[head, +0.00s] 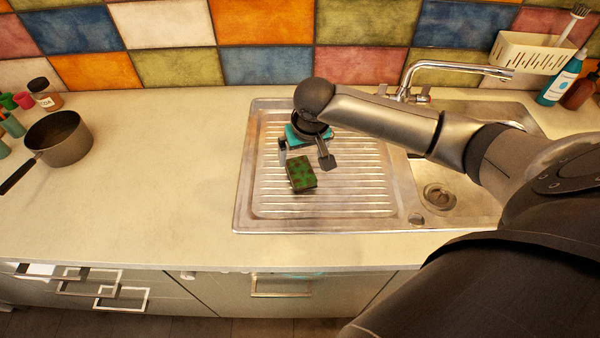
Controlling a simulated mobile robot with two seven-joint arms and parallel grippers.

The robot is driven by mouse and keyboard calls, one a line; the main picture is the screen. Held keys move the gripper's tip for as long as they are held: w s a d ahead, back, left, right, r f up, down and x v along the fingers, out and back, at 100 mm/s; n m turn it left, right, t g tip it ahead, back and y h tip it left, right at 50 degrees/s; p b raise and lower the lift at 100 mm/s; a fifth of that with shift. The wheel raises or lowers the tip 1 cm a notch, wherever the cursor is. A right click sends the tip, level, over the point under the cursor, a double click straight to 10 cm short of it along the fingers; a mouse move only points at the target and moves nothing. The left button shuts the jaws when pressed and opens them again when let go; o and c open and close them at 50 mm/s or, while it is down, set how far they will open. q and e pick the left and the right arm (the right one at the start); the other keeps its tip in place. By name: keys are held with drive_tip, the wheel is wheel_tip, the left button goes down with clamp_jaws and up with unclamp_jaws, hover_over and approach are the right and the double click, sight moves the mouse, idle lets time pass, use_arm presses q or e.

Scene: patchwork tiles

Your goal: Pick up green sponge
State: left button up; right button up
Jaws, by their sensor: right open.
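The green sponge (301,174) is a small dark green block with a brownish side. It lies on the ribbed metal drainboard (268,195) of the sink in the head view. My right gripper (305,162) is open above the drainboard, its two fingers pointing down on either side near the sponge's back end. I cannot tell how high the fingertips are above it. Nothing is seen between the fingers apart from the sponge's far edge. A teal thing (296,135) shows behind the gripper, partly hidden by it. My left gripper is not in view.
The sink bowl (470,215) and chrome faucet (440,68) are to the right, partly covered by my right arm. A dark pot (60,140) and several jars stand at the left. A white basket (535,52) and bottles are at the back right. The left counter (165,170) is clear.

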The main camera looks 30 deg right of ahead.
sight(301, 170)
drive_tip(key=shift+d+b+x, duration=0.15)
drive_tip(key=shift+b+x, duration=0.1)
drive_tip(key=shift+x, duration=1.65)
drive_tip(key=shift+d+b+x, duration=0.15)
drive_tip(key=shift+b+x, duration=0.1)
drive_tip(key=shift+x, duration=1.65)
drive_tip(key=shift+s+f+p, duration=0.1)
drive_tip(key=shift+f+p, duration=0.15)
drive_tip(key=shift+p, duration=0.05)
drive_tip(key=shift+c, duration=0.2)
drive_tip(key=c, duration=1.2)
drive_tip(key=shift+o, duration=0.2)
